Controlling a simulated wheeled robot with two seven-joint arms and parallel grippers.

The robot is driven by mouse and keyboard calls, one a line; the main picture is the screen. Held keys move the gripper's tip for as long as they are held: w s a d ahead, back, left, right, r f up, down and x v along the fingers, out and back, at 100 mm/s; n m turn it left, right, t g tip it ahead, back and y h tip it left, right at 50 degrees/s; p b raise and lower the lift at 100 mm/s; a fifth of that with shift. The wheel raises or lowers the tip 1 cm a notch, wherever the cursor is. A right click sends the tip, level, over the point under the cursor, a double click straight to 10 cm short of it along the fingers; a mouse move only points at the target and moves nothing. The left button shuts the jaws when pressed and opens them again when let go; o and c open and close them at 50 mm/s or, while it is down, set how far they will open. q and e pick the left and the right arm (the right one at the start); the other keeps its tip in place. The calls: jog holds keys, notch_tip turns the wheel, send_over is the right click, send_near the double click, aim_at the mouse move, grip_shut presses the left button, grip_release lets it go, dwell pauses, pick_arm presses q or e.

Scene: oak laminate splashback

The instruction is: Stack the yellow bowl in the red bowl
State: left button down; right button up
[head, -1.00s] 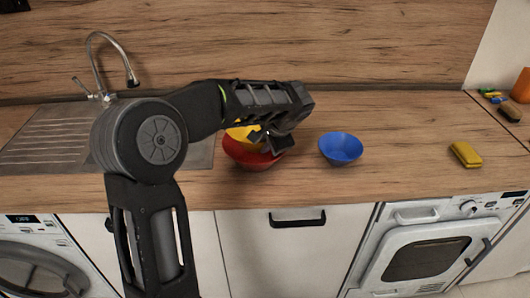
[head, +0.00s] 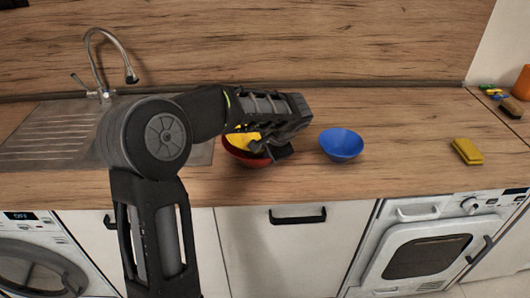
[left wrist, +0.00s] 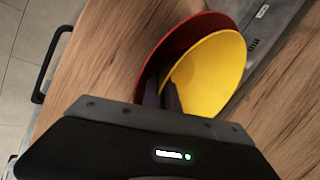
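The yellow bowl (head: 243,140) is inside the red bowl (head: 240,157) on the counter, partly hidden by my left gripper (head: 271,150). In the left wrist view the yellow bowl (left wrist: 212,75) sits within the rim of the red bowl (left wrist: 172,48), off to one side, and I cannot tell whether it rests on the bottom. My left gripper (left wrist: 163,96) has its dark fingers at the near rim of the yellow bowl, one on each side, and looks shut on it. My right gripper is not in view.
A blue bowl (head: 341,145) stands just right of the red bowl. A yellow sponge (head: 467,151) lies farther right. The sink (head: 50,135) and tap (head: 103,65) are on the left. The counter between blue bowl and sponge is clear.

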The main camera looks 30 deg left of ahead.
pick_arm(q)
jog(key=c, duration=1.9)
grip_release()
jog(key=shift+c, duration=0.2)
jog(key=shift+r, duration=0.15)
jog(key=shift+r+p, duration=0.6)
jog(key=shift+p, duration=0.15)
jog(key=b+v, duration=0.1)
jog(key=v, duration=1.1)
jog(key=shift+f, duration=0.15)
